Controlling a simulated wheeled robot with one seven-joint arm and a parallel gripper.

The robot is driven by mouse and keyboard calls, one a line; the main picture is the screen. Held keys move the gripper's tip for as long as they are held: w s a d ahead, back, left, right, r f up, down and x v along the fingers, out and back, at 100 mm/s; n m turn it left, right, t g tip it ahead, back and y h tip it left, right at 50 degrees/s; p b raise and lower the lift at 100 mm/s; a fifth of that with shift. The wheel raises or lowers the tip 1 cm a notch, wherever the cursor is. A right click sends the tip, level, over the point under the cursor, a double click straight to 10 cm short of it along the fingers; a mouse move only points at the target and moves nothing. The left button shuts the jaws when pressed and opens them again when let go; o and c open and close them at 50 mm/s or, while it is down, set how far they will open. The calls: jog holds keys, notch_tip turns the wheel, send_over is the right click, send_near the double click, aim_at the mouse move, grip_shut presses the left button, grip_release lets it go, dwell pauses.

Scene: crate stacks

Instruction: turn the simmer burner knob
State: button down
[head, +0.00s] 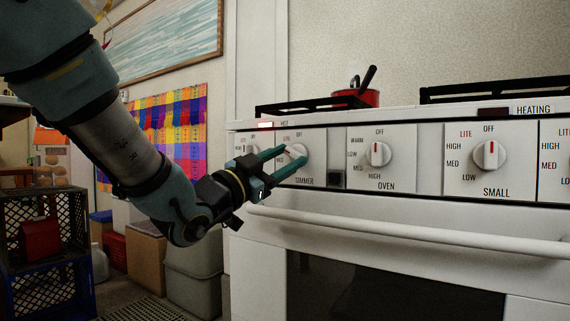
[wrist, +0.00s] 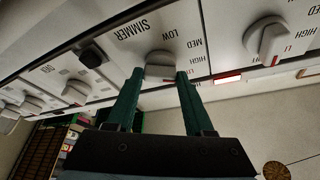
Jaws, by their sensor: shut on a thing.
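The simmer knob (head: 297,155) is a round white knob on the stove's front panel, above the word SIMMER. My gripper (head: 284,161) is at this knob, with its two teal fingers on either side of it. In the wrist view the simmer knob (wrist: 160,66) sits between the fingertips of my gripper (wrist: 160,76), and the fingers are shut on it. A small red mark shows at the knob's edge. The fingers hide part of the knob and some of its lettering, so its exact setting is unclear.
The oven knob (head: 379,154) and the small burner knob (head: 488,155) are to the right. A black square button (head: 335,179) is beside the simmer panel. The oven handle (head: 400,236) juts out below. A red pot (head: 358,97) stands on top. Crates (head: 45,225) are at the left.

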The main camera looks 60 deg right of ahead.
jog(key=shift+f+n+t, duration=0.1)
jog(key=shift+n+t, duration=0.3)
jog(key=shift+n, duration=0.5)
jog(key=shift+s, duration=0.1)
jog(key=shift+c, duration=1.4)
grip_release()
jog(key=p+v, duration=0.1)
jog(key=v, duration=0.9)
jog(key=shift+a+f, duration=0.25)
jog(key=shift+a, duration=0.05)
